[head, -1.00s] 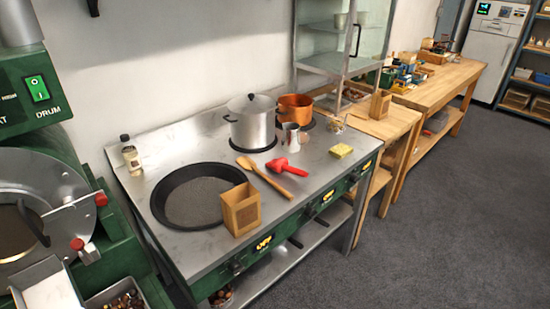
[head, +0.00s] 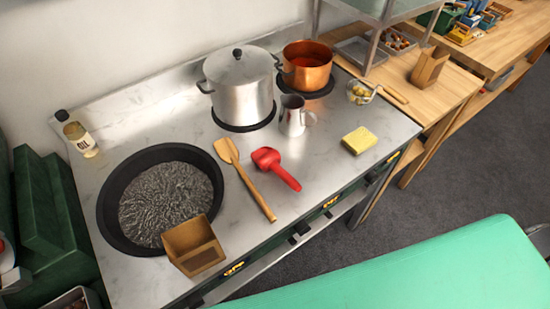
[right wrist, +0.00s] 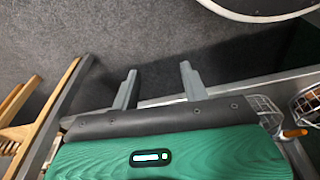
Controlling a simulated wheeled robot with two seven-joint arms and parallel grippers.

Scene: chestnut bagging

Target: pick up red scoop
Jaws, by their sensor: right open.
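The red scoop (head: 275,167) lies on the steel stove top, its handle slanting toward the front right. It is just right of a wooden spatula (head: 243,175) and apart from it. My right gripper (right wrist: 158,68) shows in the right wrist view, open and empty, over the grey floor beside a metal edge. The scoop does not show in that view. In the head view a mint-green part (head: 420,270), which looks like my right arm, fills the lower right, with its gripper out of frame. My left gripper is not in view.
A black round pan (head: 112,205) and a brown paper bag (head: 193,245) stand left of the scoop. A steel pot (head: 238,88), a metal pitcher (head: 292,117) and a copper pot (head: 306,68) stand behind it. A yellow sponge (head: 359,140) lies right.

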